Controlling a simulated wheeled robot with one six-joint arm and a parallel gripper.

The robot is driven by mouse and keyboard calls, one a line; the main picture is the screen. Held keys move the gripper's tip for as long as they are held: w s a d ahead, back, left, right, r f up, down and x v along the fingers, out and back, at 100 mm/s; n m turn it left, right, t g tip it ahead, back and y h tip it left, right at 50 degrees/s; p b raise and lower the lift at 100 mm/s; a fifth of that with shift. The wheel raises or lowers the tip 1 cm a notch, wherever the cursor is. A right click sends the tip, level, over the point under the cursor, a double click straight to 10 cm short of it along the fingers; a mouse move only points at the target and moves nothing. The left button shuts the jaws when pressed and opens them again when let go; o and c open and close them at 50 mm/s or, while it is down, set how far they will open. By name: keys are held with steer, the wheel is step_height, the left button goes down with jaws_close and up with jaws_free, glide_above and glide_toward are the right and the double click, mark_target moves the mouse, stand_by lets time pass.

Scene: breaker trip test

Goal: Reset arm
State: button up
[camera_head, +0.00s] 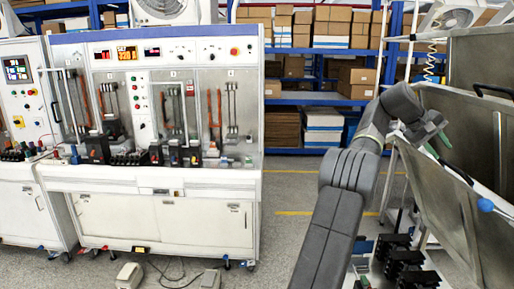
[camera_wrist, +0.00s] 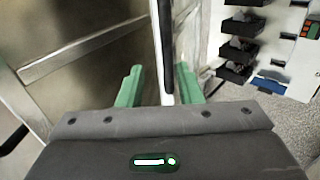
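My gripper (camera_head: 439,146) is at the right in the head view, by a grey metal panel (camera_head: 452,190) of a rack. In the wrist view its two green fingers stand apart, and my gripper (camera_wrist: 158,72) is open. A pale upright edge with a black strip (camera_wrist: 167,40) shows in the gap between the fingers; I cannot tell whether it lies between them or beyond them. No object is clearly held. My grey arm reaches up from the bottom of the head view.
A white test bench (camera_head: 160,205) with meters, levers and breakers stands at the left. Black parts (camera_head: 405,268) sit low at the right, and also show in the wrist view (camera_wrist: 238,50). Blue shelves with boxes (camera_head: 325,118) stand behind. Cables (camera_head: 170,270) lie on the floor before the bench.

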mark_target(446, 163)
steer(key=x, duration=0.7)
steer(key=shift+a+f+p, duration=0.1)
steer(key=shift+f+p, duration=0.2)
steer(key=shift+f, duration=0.2)
steer(key=shift+a, duration=0.55)
steer(key=shift+f, duration=0.2)
steer(key=shift+r, duration=0.1)
